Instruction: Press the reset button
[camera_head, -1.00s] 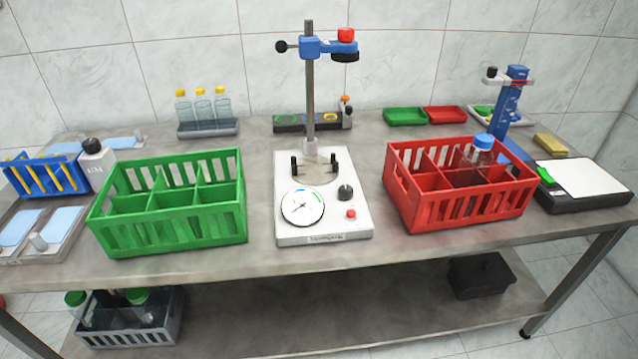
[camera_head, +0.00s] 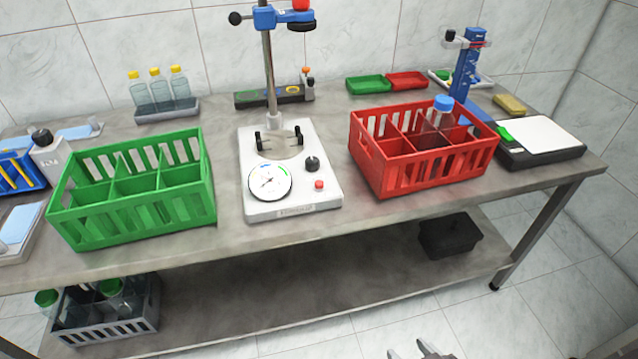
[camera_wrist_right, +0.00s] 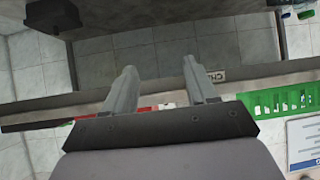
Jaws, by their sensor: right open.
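A white tester base (camera_head: 292,200) stands mid-table with a round dial (camera_head: 269,182), a black knob (camera_head: 312,163) and a small red button (camera_head: 319,184) at its front right. A second red button (camera_head: 300,4) tops the blue head on the post, cut by the upper edge of the view. I cannot read which one is marked reset. My right gripper (camera_head: 425,350) is at the bottom edge of the head view, in front of and below the table, apart from the tester. In the right wrist view my right gripper (camera_wrist_right: 158,75) has its fingers spread, with nothing between them. My left gripper is out of view.
A green crate (camera_head: 140,218) stands left of the tester. A red crate (camera_head: 425,175) holding a blue-capped bottle (camera_head: 438,115) stands right of it. A scale (camera_head: 540,140) is farther right. The table's front edge lies between my gripper and the tester.

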